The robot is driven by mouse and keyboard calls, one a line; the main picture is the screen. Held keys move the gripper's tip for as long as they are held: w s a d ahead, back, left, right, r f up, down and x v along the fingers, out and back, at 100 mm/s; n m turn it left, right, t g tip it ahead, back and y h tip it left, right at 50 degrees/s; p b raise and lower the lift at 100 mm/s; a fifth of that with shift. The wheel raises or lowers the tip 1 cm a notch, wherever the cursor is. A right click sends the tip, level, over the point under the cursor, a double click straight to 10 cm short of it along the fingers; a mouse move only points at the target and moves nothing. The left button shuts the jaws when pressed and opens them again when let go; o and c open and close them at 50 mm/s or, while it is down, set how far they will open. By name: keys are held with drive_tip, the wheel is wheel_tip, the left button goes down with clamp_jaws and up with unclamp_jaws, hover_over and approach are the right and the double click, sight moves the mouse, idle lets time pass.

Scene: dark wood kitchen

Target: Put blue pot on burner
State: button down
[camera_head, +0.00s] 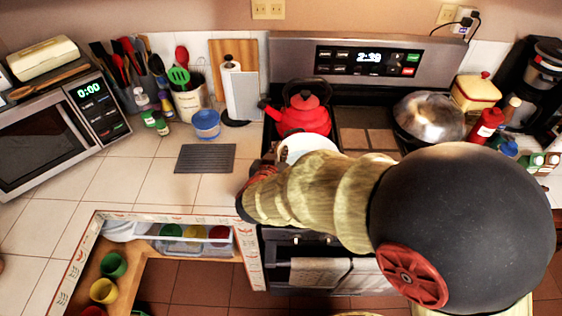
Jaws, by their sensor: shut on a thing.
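A round white shape with a pale rim (308,146) shows behind my arm, over the front left of the stove. It looks like the top of the pot, but its side is hidden and I see no blue on it. My gripper (268,161) is at its left edge, shut on it as far as I can see; the fingers are mostly hidden. The stove (365,118) has a dark top. Whether the pot touches the burner is hidden.
A red kettle (303,116) stands on the back left of the stove, close behind the white shape. A domed metal lid or pan (429,115) is at the right. A blue tub (206,123) and a grey mat (205,158) lie on the left counter.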

drive_tip(key=shift+w+f, duration=0.4)
drive_tip(key=shift+w, duration=0.1)
drive_tip(key=shift+w+f+b, duration=0.1)
drive_tip(key=shift+f+b, duration=1.15)
drive_tip(key=shift+f, duration=0.35)
drive_tip(key=c, duration=2)
unclamp_jaws()
drive_tip(key=shift+d+f, duration=0.1)
drive_tip(key=shift+f, duration=0.1)
drive_tip(key=shift+o, duration=0.2)
drive_tip(key=shift+r, duration=0.1)
